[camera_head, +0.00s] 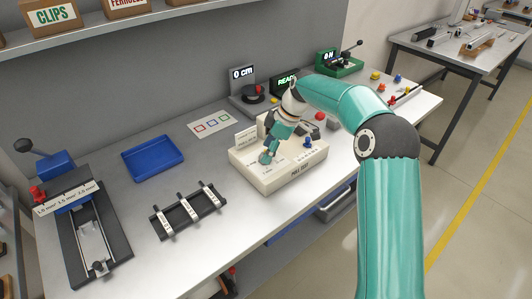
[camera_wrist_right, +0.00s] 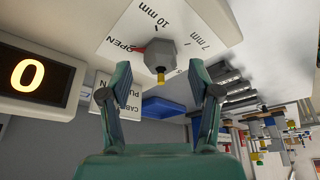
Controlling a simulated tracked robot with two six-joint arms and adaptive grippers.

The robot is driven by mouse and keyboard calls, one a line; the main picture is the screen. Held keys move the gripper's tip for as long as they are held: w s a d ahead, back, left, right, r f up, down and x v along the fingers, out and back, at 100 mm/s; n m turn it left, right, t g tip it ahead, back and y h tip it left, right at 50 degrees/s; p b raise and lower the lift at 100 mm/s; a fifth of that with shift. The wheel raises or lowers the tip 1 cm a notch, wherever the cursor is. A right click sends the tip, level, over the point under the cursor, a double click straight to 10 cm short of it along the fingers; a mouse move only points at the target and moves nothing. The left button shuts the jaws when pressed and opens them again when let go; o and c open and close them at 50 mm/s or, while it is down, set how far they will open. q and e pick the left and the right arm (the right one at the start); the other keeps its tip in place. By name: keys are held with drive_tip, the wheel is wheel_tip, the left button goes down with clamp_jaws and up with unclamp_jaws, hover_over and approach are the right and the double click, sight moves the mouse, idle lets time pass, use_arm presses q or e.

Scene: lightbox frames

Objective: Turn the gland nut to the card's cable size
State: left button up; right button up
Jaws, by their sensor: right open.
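The gland nut (camera_wrist_right: 160,57) is a grey hexagonal piece with a brass-coloured tip, on a white dial face (camera_wrist_right: 205,22) marked OPEN, 10 mm and 7 mm. A red mark shows at its side by OPEN. My right gripper (camera_wrist_right: 159,72) is open, its two fingers spread on either side of the nut's tip, with no contact visible. In the head view my right gripper (camera_head: 270,155) is low over the cream fixture box (camera_head: 290,176) and hides the nut. The cable card (camera_wrist_right: 128,103) is partly covered by a finger, so its size is unreadable. My left gripper is not in view.
A display (camera_wrist_right: 35,75) reads 0. On the bench are a blue tray (camera_head: 153,158), a black rack (camera_head: 188,211) and a lever tool (camera_head: 85,225) at left. A coloured-square sheet (camera_head: 212,124) lies behind. Several small coloured parts are at right.

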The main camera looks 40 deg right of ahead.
drive_tip(key=shift+x, duration=0.75)
drive_tip(key=shift+c, duration=0.3)
drive_tip(key=c, duration=1.1)
drive_tip(key=shift+a, duration=0.15)
